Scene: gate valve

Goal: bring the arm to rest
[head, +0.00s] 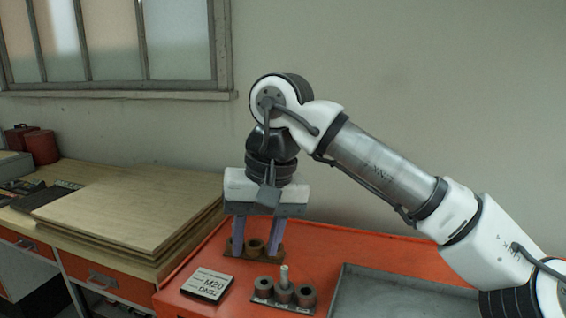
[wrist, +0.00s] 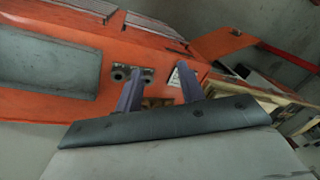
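My arm reaches in from the right in the head view and bends down over the orange bench (head: 330,232). My gripper (head: 256,250) points down, its two purple fingers spread wide apart. A small brown ring-shaped part (head: 255,247) on a brown base shows between the fingers in the head view; whether it lies between or behind them I cannot tell. In the wrist view my gripper (wrist: 158,82) is also open, with no part clamped between the fingers. The brown base (wrist: 155,102) shows low between them.
A dark plate with several brown cylinders (head: 284,294) and an upright grey pin (head: 284,275) stands in front. A label block marked M20 (head: 207,286) lies left. A grey tray (head: 400,292) is at right. Stacked boards (head: 130,210) lie left. A wall is behind.

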